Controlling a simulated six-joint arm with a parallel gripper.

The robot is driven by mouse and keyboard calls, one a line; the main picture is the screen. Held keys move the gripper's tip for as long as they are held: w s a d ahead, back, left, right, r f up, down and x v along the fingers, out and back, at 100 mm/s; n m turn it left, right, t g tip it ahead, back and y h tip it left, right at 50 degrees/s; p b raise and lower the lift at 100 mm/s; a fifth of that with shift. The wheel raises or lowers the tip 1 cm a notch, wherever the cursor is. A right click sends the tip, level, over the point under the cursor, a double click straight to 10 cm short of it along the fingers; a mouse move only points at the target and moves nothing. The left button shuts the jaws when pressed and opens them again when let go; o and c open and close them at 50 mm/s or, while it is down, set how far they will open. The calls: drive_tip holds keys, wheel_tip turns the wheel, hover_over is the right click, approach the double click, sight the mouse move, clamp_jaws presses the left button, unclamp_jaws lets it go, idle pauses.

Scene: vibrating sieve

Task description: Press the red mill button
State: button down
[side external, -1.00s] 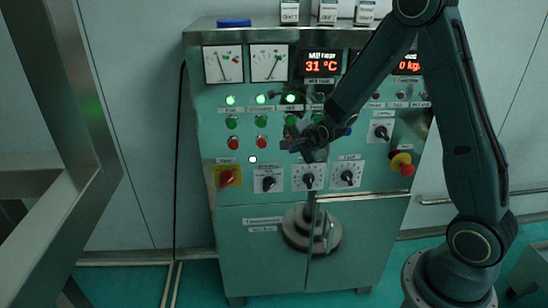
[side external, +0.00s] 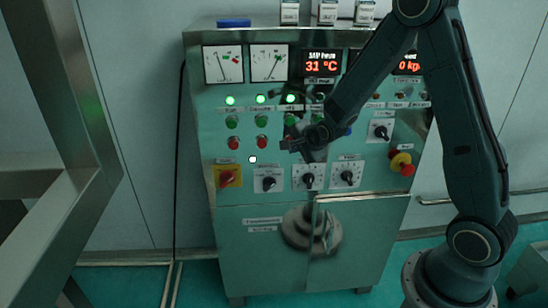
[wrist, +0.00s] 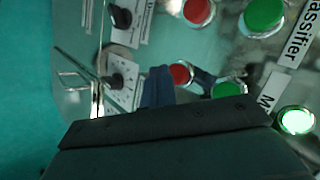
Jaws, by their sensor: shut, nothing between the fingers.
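The green-grey control panel has columns of lamps and buttons. The red mill button (wrist: 181,73) shows in the wrist view in the column of the "Mi..." label (wrist: 265,98), below a green button (wrist: 228,88) and a lit green lamp (wrist: 297,121). In the side view the red mill button is largely hidden by my gripper. My gripper (side external: 290,144) is shut and empty, in front of the third column. In the wrist view its dark fingertip (wrist: 158,88) is right beside the red mill button. I cannot tell whether they touch.
Another red button (wrist: 198,12) and green button (wrist: 264,14) belong to the neighbouring classifier column. Rotary knobs (side external: 309,181) sit below. Two emergency stops, one on a yellow plate (side external: 228,177) and one at the right (side external: 402,163), flank them. A metal frame (side external: 70,190) stands at the left.

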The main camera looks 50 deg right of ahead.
drive_tip(key=shift+w+d, duration=0.65)
idle(1.7)
drive_tip(key=shift+s+a, duration=0.65)
idle(0.4)
drive_tip(key=shift+s+a, duration=1.8)
drive_tip(key=shift+r, duration=0.1)
